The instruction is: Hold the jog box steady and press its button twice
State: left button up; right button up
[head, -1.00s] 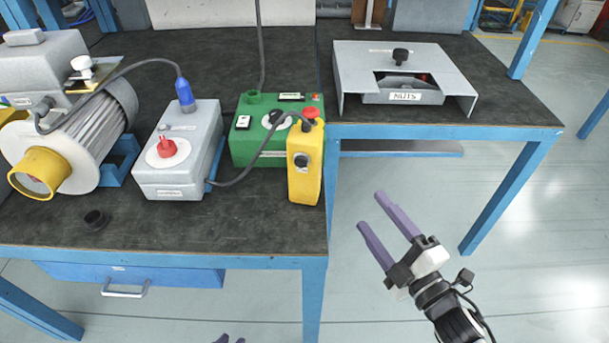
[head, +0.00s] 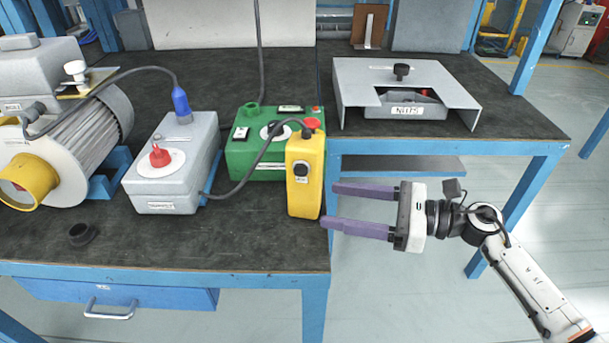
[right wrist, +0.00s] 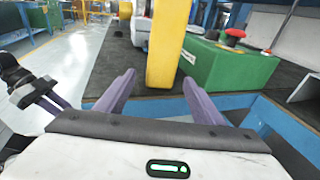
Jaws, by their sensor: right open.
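The jog box is the yellow upright box (head: 305,190) near the right front corner of the left bench. It has a black button (head: 301,170) on its front and a red button (head: 313,123) on top, with a dark cable at its top. My right gripper (head: 330,206) is open and empty, just right of the jog box, its purple fingers pointing left at it. In the right wrist view the jog box (right wrist: 168,45) stands ahead, between the lines of the two fingers (right wrist: 160,85). My left gripper is not in view in the head view.
A green control box (head: 262,158) stands close behind the jog box. A grey box with a red knob (head: 168,190) and a motor (head: 75,135) stand to the left. A black cap (head: 82,234) lies at the front. A grey tray marked NUTS (head: 404,106) is on the right bench.

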aim_at(320, 202)
jog(key=b+x, duration=0.1)
jog(key=x, duration=0.4)
jog(key=shift+w+a+f, duration=0.1)
jog(key=shift+a, duration=0.15)
jog(key=shift+w+a, duration=0.1)
jog(key=shift+a, duration=0.3)
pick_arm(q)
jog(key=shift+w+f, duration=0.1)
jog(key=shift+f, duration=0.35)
pick_arm(e)
jog(key=c, duration=0.9)
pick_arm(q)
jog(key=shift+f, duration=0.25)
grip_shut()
pick_arm(e)
jog(key=shift+o, duration=0.2)
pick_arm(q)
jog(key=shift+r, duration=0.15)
